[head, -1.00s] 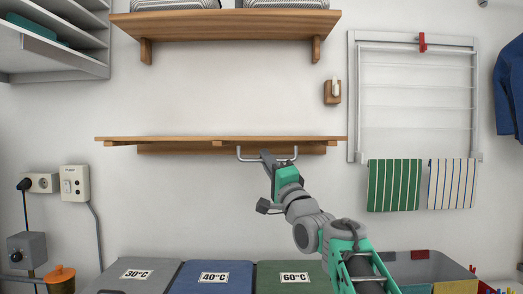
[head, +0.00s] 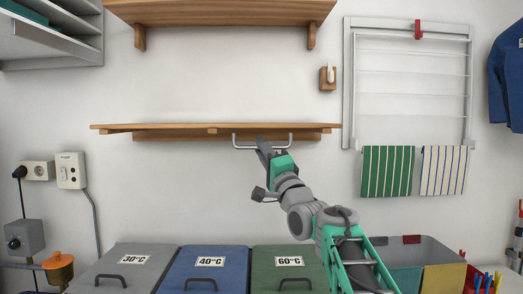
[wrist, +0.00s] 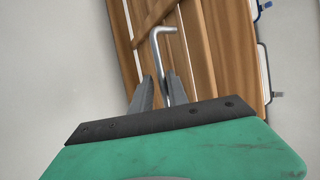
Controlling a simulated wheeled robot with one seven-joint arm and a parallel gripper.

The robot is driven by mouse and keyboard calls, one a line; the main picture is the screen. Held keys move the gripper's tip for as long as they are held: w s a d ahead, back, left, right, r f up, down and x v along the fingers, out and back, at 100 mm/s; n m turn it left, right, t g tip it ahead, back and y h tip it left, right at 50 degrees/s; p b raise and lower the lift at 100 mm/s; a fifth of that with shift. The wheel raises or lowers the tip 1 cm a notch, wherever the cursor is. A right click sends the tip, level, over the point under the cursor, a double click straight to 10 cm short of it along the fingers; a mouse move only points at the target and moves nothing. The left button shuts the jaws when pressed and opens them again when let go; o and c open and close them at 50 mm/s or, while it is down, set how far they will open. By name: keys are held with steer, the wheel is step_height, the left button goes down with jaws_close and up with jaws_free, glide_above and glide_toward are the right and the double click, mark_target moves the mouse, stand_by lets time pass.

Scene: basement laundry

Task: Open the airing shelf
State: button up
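The airing shelf (head: 180,128) is a slatted wooden panel on the wall, seen almost edge-on and looking near level in the head view. A bent metal handle (head: 236,142) hangs at its right part. My gripper (head: 262,145) is at the middle of this handle. In the wrist view the shelf's slats (wrist: 187,45) fill the upper middle, and the handle (wrist: 156,42) runs down between the two grey fingers of my gripper (wrist: 160,80). The fingers look shut on the handle bar. Part of the bar is hidden behind the right finger.
A fixed wooden shelf (head: 220,12) is above. A white drying rack (head: 348,85) with striped towels hangs to the right. A small wooden wall hook (head: 327,80) is between them. Lidded bins (head: 205,275) and a grey crate (head: 440,245) stand below.

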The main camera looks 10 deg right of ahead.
steer(key=v, duration=0.7)
steer(key=shift+s+f, duration=0.2)
steer(key=shift+s, duration=0.1)
steer(key=shift+p, duration=0.35)
steer(key=s+a+f+n+g+h+p, duration=0.55)
steer(key=g+p, duration=0.45)
steer(key=p, duration=1.2)
steer(key=s+f+n+g+p, duration=0.2)
steer(key=s+g+p, duration=0.3)
steer(key=s, duration=0.6)
steer(key=s+f+n+g+p, duration=0.2)
steer(key=s+n+g+p, duration=0.3)
steer(key=s+p, duration=0.4)
steer(key=s, duration=0.2)
steer(key=shift+s+d+f, duration=0.25)
steer(key=shift+s+f, duration=0.1)
